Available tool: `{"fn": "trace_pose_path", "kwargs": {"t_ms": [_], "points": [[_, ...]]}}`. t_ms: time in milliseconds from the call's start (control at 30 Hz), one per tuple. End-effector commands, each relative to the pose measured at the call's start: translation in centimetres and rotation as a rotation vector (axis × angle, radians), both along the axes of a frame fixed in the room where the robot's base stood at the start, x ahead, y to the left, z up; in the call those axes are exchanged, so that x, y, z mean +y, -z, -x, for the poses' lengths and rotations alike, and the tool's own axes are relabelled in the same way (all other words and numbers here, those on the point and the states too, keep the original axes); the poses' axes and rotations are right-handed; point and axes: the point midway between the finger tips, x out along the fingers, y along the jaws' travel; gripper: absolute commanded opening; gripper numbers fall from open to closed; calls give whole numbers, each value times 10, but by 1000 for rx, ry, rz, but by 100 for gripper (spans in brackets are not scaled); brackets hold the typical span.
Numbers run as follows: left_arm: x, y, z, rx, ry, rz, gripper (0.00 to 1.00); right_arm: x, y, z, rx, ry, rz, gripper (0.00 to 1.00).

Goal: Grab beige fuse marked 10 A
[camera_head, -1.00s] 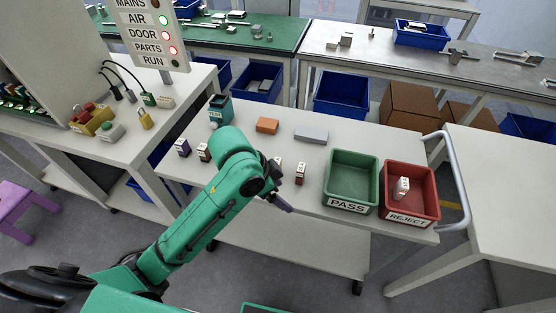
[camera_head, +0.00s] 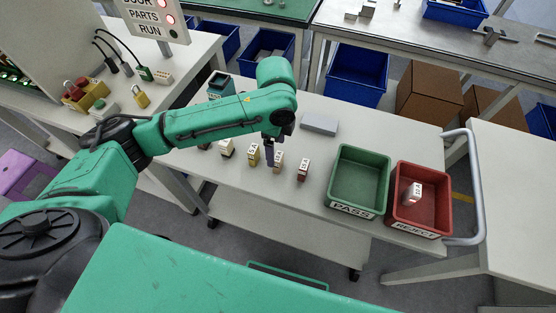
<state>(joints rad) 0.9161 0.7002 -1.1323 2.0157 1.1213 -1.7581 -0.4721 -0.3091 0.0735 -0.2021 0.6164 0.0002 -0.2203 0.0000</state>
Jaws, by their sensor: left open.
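A row of small fuses with white labels stands on the white cart top (camera_head: 320,150). It includes a cream fuse (camera_head: 227,148), a yellow fuse (camera_head: 253,155), a beige-tan fuse (camera_head: 279,162) and a dark red fuse (camera_head: 303,170). The markings are too small to read, so I cannot tell which one is 10 A. My left gripper (camera_head: 270,158) points down between the yellow and beige-tan fuses, its dark fingers overlapping the beige-tan one's left side in the view. It is open; contact cannot be told. My right gripper is out of view.
A green PASS bin (camera_head: 360,180) and a red REJECT bin (camera_head: 420,200) stand at the cart's right; a white fuse (camera_head: 412,193) lies in the red one. A grey block (camera_head: 319,124) lies behind the row. My left arm hides part of the cart's left side.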

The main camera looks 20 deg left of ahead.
Motion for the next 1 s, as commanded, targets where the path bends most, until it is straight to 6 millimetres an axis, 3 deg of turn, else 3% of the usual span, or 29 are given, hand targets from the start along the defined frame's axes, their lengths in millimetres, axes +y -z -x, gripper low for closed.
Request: {"fn": "trace_pose_path", "kwargs": {"t_ms": [300, 533, 567, 767, 800, 1000], "points": [[-4, 51, -1, 0, 1, 0, 85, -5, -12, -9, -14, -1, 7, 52], [-4, 58, -1, -3, 1, 1, 85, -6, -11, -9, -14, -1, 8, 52], [-4, 58, -1, -3, 1, 1, 81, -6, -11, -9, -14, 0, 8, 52], [-4, 57, -1, -3, 1, 1, 5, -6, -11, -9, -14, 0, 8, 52], [-4, 57, -1, -3, 1, 1, 0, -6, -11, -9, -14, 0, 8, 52], [-4, 57, -1, -3, 1, 1, 0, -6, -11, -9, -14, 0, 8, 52]]}}
